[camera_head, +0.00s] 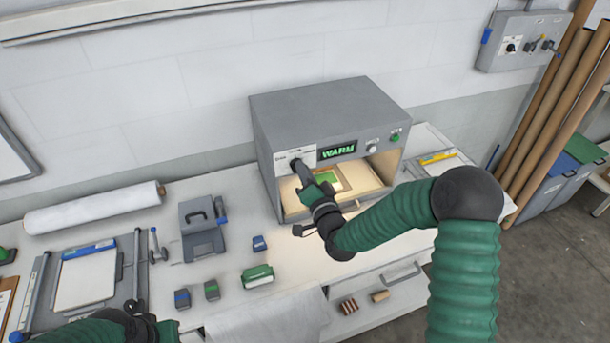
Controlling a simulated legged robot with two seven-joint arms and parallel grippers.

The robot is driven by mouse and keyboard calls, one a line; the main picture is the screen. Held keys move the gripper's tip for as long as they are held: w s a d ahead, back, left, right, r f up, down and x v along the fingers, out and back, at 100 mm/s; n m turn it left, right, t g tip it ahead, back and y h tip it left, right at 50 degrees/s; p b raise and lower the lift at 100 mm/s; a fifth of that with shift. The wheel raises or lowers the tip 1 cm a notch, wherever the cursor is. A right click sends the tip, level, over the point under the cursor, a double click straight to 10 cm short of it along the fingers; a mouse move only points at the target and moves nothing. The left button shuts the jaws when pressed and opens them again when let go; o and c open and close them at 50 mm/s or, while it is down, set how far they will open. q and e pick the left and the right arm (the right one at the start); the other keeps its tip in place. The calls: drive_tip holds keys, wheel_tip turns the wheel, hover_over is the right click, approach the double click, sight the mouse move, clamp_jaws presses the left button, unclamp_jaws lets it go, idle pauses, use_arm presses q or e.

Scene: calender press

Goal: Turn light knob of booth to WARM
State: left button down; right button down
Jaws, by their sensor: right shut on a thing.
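The grey booth (325,103) stands on the white bench against the wall. Its green display (338,151) reads WARM, and warm light fills its inside. My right gripper (299,170) reaches up to the panel left of the display and is shut on the light knob, which it mostly hides. The knob's pointer cannot be made out. My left gripper (148,322) is low at the bottom left edge, partly cut off, away from the booth. Its jaws cannot be made out.
A small knob (371,146) and a green button (394,137) sit right of the display. A white roll (94,208), a grey device (201,229) and several small blocks lie on the bench to the left. Brown tubes (556,98) lean at the right.

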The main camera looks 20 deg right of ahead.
drive_tip(key=shift+w+r+m, duration=0.15)
drive_tip(key=shift+r+m, duration=0.1)
drive_tip(key=shift+m, duration=0.45)
